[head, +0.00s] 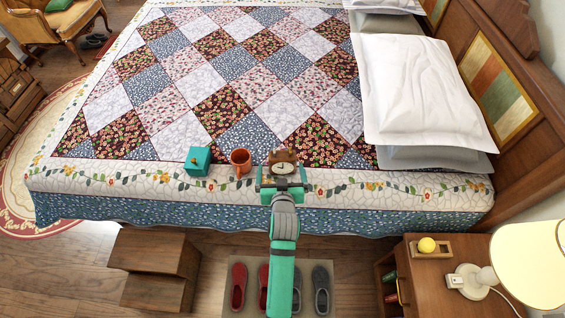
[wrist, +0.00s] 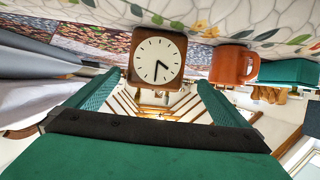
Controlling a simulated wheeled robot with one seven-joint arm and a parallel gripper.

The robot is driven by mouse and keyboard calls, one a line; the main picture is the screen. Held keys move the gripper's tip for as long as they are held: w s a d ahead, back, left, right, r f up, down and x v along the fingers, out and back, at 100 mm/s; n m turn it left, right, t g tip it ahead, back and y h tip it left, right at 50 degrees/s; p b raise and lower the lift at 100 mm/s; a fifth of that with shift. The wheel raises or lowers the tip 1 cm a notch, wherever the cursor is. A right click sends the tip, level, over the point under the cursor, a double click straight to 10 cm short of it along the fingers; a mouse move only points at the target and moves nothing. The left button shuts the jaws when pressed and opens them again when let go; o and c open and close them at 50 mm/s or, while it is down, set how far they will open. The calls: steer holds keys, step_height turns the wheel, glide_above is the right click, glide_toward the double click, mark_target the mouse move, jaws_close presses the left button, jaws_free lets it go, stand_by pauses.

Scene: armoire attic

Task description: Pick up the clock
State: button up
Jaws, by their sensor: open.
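The clock (head: 283,157) is a small brown wooden block with a round white face, standing upright near the front edge of the bed. In the wrist view the clock (wrist: 158,58) is at the top centre, its face toward the camera. My gripper (head: 282,180) is at the near side of the clock. In the wrist view its two teal fingers (wrist: 159,82) are spread apart, one toward each side of the clock, with nothing held. Whether the fingertips reach past the clock's face is hard to tell.
An orange mug (head: 240,162) stands close to the left of the clock. A teal box (head: 197,161) is farther left. The patterned quilt (head: 215,95) behind is clear. White pillows (head: 415,95) lie at right. A nightstand (head: 430,275) with a lamp (head: 530,262) stands front right.

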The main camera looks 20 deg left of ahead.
mark_target(283, 162)
steer(key=shift+w+d+r+x, duration=0.1)
steer(key=shift+x, duration=0.95)
steer(key=shift+w+d+r+x, duration=0.1)
steer(key=shift+x, duration=0.9)
steer(key=shift+w+d+r+x, duration=0.1)
steer(key=shift+x, duration=0.95)
steer(key=c, duration=1.2)
steer(key=shift+r, duration=0.1)
steer(key=c, duration=0.4)
steer(key=shift+r, duration=0.1)
